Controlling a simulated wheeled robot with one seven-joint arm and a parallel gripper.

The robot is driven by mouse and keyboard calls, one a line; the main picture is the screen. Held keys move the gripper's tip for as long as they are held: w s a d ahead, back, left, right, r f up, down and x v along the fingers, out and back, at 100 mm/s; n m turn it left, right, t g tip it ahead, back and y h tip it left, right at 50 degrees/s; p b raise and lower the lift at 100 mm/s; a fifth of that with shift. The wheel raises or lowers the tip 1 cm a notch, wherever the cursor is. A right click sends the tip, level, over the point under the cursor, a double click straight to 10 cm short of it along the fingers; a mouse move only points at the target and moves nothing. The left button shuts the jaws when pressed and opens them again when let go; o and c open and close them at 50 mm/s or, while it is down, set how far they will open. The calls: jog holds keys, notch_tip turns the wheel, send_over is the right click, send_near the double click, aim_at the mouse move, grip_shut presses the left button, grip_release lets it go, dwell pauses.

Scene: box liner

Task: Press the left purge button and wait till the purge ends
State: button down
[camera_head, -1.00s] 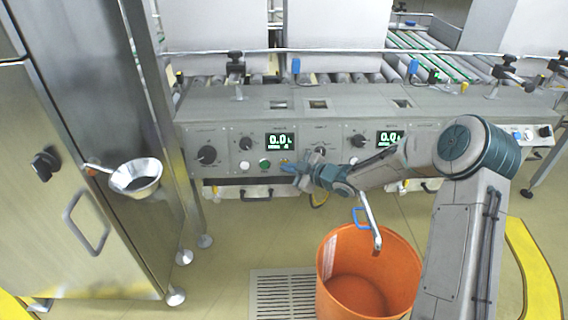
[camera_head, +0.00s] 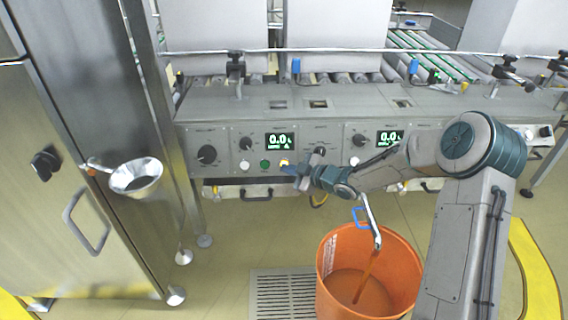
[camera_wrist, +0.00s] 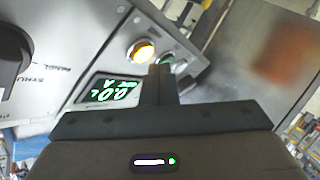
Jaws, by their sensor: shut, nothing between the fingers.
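The left control panel (camera_head: 225,150) has a white, a green (camera_head: 265,163) and a yellow button (camera_head: 284,162) in a row below a display (camera_head: 280,141) reading 0.0. The yellow button glows amber in the wrist view (camera_wrist: 142,52). My gripper (camera_head: 288,169) is shut and empty, its tips close to the yellow button; they also show in the wrist view (camera_wrist: 160,72). I cannot tell whether they touch it.
A second panel with its own display (camera_head: 390,137) is to the right, partly behind my arm. A steel cabinet (camera_head: 85,170) with a funnel cup (camera_head: 136,177) stands at left. A floor grate (camera_head: 283,295) lies beside the bucket. The floor left of it is clear.

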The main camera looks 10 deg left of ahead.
jog(key=s, duration=0.1)
jog(key=s+r, duration=0.1)
jog(key=s, duration=0.1)
jog(key=s+d, duration=0.1)
jog(key=shift+s+d+r, duration=0.1)
jog(key=shift+s+r, duration=0.2)
jog(key=shift+r, duration=0.05)
dwell(0.4)
